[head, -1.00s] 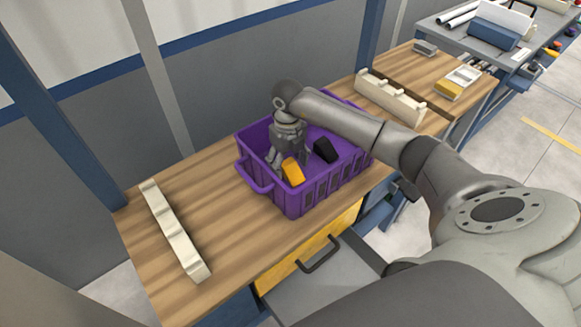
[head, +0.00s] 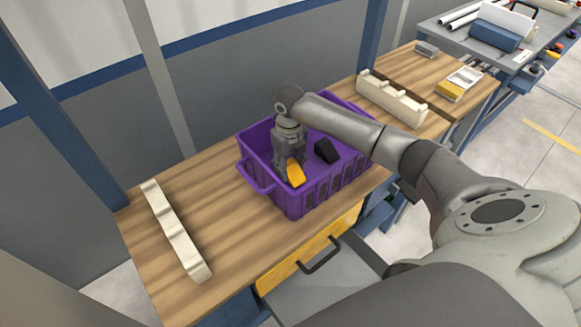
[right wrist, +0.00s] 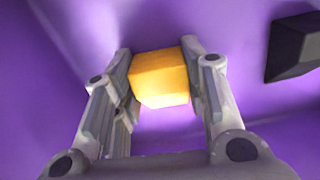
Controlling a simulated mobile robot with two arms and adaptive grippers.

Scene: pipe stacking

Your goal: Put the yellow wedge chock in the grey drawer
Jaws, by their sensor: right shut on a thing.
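The yellow wedge chock (head: 296,174) is inside the purple crate (head: 311,203) on the wooden bench. My right gripper (head: 288,168) reaches down into the crate and is shut on the chock. In the right wrist view the chock (right wrist: 160,78) sits between the two fingers of my right gripper (right wrist: 160,85). The grey drawer (head: 325,280) is pulled out below the bench front, with a dark handle on a yellow front beside it. My own arm hides part of the drawer. My left gripper is not in view.
A black block (head: 326,151) lies in the crate to the right of the chock; it also shows in the right wrist view (right wrist: 293,46). Cream notched racks stand on the bench at left (head: 176,231) and back right (head: 391,98).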

